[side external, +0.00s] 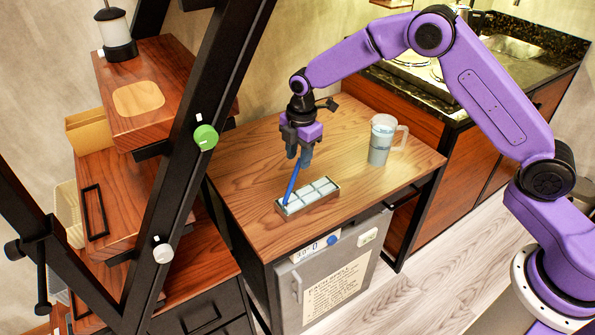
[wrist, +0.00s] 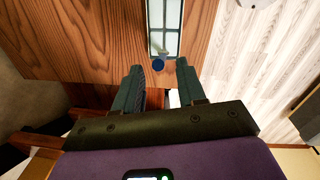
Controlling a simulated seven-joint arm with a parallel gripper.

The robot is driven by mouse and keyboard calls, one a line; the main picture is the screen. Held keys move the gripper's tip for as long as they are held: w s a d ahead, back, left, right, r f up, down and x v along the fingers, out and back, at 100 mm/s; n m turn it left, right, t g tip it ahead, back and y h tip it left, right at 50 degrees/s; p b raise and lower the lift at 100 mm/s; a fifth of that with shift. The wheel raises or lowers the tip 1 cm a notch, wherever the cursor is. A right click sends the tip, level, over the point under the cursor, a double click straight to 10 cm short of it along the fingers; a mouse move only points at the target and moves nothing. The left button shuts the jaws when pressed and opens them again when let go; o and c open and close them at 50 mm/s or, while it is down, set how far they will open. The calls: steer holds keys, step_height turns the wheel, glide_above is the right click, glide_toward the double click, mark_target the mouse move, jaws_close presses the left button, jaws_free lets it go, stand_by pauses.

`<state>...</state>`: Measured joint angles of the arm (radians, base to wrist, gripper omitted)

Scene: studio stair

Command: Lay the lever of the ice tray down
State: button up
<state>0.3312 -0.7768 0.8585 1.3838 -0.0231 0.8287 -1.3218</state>
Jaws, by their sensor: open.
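The ice tray (side external: 322,198) is a small grey tray with pale compartments on the wooden tabletop, near its front edge. Its blue lever (side external: 292,182) stands up steeply from the tray's left end, leaning slightly right toward my gripper. My gripper (side external: 298,157) is open and points down just above the lever's upper end; the side view does not show clearly whether they touch. In the wrist view the tray (wrist: 174,14) lies beyond the fingertips. The lever's round blue end (wrist: 158,65) appears between the open fingertips (wrist: 160,70), with nothing gripped.
A grey-white pitcher (side external: 381,142) stands on the tabletop (side external: 245,165) to the right of the tray. A black diagonal beam (side external: 190,150) rises left of the table. A small fridge (side external: 335,280) stands below the front edge. The tabletop behind the tray is clear.

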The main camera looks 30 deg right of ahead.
mark_target(298, 171)
steer(key=shift+w+f, duration=0.15)
steer(key=shift+f, duration=1.4)
steer(key=shift+w+f, duration=0.1)
steer(key=shift+f, duration=1.4)
jaws_close()
